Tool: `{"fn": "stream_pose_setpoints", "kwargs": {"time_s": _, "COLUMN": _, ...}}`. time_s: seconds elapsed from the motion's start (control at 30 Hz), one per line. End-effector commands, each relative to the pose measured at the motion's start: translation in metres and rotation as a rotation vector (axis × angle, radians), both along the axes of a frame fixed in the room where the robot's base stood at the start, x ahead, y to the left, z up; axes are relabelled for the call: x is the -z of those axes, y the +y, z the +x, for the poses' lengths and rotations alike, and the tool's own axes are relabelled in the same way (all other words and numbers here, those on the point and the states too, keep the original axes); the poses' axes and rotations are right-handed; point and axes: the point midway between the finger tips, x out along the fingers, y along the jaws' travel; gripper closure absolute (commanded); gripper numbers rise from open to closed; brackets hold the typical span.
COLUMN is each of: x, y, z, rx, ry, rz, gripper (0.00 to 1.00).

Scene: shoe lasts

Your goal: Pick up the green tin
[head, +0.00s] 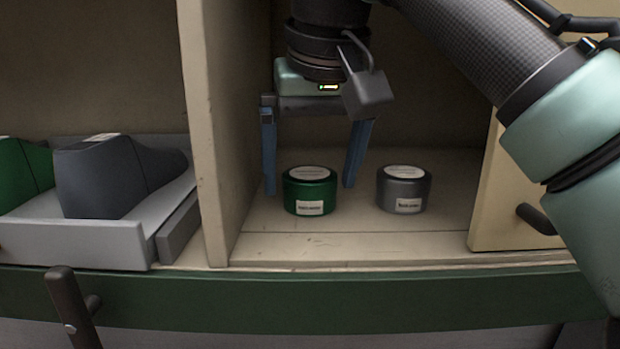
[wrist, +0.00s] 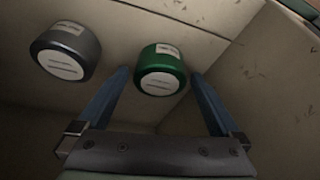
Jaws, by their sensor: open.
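The green tin (head: 310,191) is a short round tin with a white label on its lid and one on its side. It stands upright on the floor of the cabinet compartment. My gripper (head: 309,188) points down with its two blue fingers spread wide, one on each side of the green tin in the head view. In the wrist view the green tin (wrist: 161,70) shows between and just beyond the fingertips (wrist: 160,72). I cannot tell whether either finger touches it. Nothing is held.
A grey tin (head: 404,189) stands close to the right of the green one; the wrist view shows it at left (wrist: 66,52). A partition (head: 220,130) rises at the left. A grey tray (head: 80,242) with shoe lasts lies beyond it. A cream panel with a dark handle (head: 512,200) stands at the right.

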Motion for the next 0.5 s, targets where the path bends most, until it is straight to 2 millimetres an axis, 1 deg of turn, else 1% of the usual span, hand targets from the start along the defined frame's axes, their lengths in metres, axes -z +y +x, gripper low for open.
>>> {"fn": "stream_pose_setpoints", "kwargs": {"time_s": 0.13, "x": 0.0111, "y": 0.0012, "z": 0.0046, "rx": 0.000, "ry": 0.001, "rz": 0.001, "gripper": 0.00}}
{"fn": "stream_pose_setpoints", "kwargs": {"time_s": 0.37, "x": 0.0135, "y": 0.0019, "z": 0.0052, "rx": -0.002, "ry": 0.000, "rz": 0.001, "gripper": 0.00}}
{"fn": "stream_pose_setpoints", "kwargs": {"time_s": 0.47, "x": 0.0134, "y": 0.0019, "z": 0.0052, "rx": -0.002, "ry": 0.000, "rz": 0.001, "gripper": 0.16}}
{"fn": "stream_pose_setpoints", "kwargs": {"time_s": 0.5, "x": 0.0133, "y": 0.0018, "z": 0.0052, "rx": -0.002, "ry": 0.000, "rz": 0.001, "gripper": 0.23}}
